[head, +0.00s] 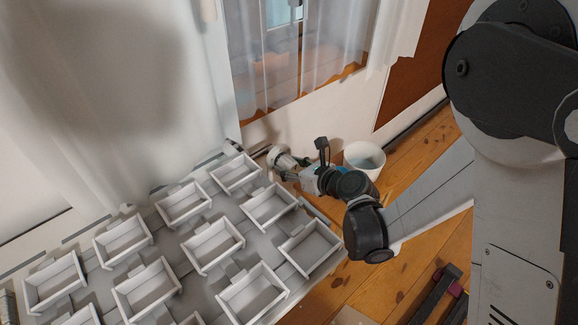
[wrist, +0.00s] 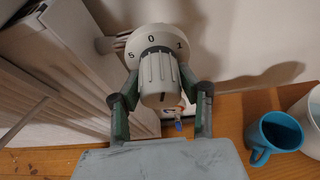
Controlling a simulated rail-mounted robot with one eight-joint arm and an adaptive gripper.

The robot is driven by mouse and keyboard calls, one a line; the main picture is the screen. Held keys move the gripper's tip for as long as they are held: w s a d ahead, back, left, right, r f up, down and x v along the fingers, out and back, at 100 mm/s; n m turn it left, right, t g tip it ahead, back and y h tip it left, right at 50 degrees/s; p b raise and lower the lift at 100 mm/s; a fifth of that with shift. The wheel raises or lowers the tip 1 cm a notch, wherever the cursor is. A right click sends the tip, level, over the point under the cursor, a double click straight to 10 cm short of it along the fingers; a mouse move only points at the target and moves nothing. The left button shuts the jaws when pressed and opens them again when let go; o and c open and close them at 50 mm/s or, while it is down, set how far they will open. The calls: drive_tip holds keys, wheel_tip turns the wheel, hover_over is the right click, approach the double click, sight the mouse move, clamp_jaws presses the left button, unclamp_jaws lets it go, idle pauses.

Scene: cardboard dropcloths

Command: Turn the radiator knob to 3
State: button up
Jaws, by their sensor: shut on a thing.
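The radiator knob (wrist: 158,76) is a white ribbed cylinder in front of a round white dial (wrist: 140,38). A small dark mark shows at the knob's near end. My gripper (wrist: 160,98) has one finger on each side of the knob and is shut on it. In the head view the white knob (head: 281,157) shows beside the radiator's far end, with my gripper (head: 292,172) at it; the fingers are small there.
The white radiator (head: 230,225), with several open box-like compartments on top, fills the lower left. A white bucket (head: 365,158) stands on the wooden floor right of my gripper. A blue mug (wrist: 272,137) stands close by in the wrist view. A curtain (head: 150,80) hangs behind.

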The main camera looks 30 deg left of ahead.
drive_tip(key=m+g, duration=0.1)
drive_tip(key=m, duration=0.1)
drive_tip(key=shift+m+g+y, duration=0.3)
drive_tip(key=shift+g, duration=0.1)
drive_tip(key=m+g, duration=0.1)
drive_tip(key=m, duration=0.1)
drive_tip(key=shift+m+y, duration=0.3)
drive_tip(key=shift+y, duration=0.1)
drive_tip(key=m+g+y, duration=0.1)
drive_tip(key=m, duration=0.2)
drive_tip(key=shift+g, duration=0.4)
drive_tip(key=shift+s+m+g+y, duration=0.1)
drive_tip(key=shift+m+g+y, duration=0.45)
drive_tip(key=shift+m, duration=0.75)
drive_tip(key=o, duration=1.1)
drive_tip(key=shift+r, duration=0.1)
drive_tip(key=shift+o, duration=0.2)
